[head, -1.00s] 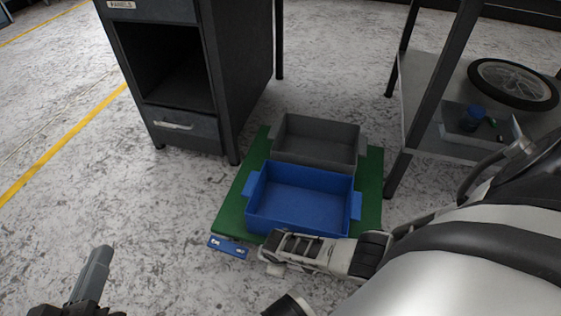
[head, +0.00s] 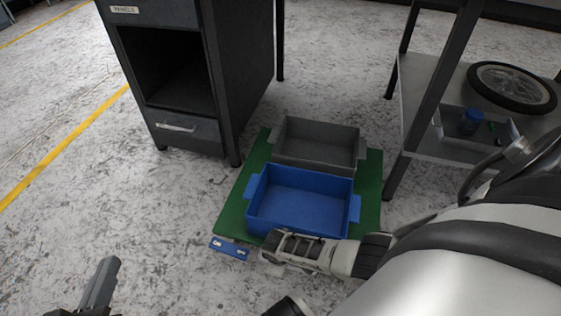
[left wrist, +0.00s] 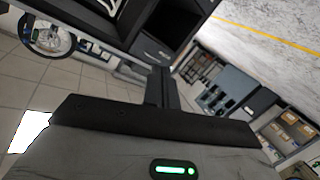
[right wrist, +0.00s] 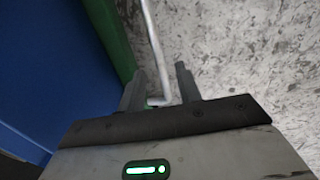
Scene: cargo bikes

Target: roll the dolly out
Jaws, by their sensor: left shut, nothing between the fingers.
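The dolly is a low green platform (head: 232,213) on the floor, with a blue bin (head: 300,211) in front and a grey bin (head: 316,146) behind it. A small blue plate (head: 229,248) shows at its front left corner. In the right wrist view, my right gripper (right wrist: 161,80) is open beside the dolly's green edge (right wrist: 108,40). A thin bent metal rod (right wrist: 155,45) runs between its fingers, which stand apart from each other. Whether they touch it is unclear. My left gripper (head: 106,270) is shut and empty over the floor at lower left, away from the dolly.
A dark cabinet (head: 188,75) with an open bay and a drawer stands behind left of the dolly. A shelf unit (head: 423,100) at right holds a wheel (head: 512,86) and a grey tray; its leg is close to the dolly. Floor at left is clear.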

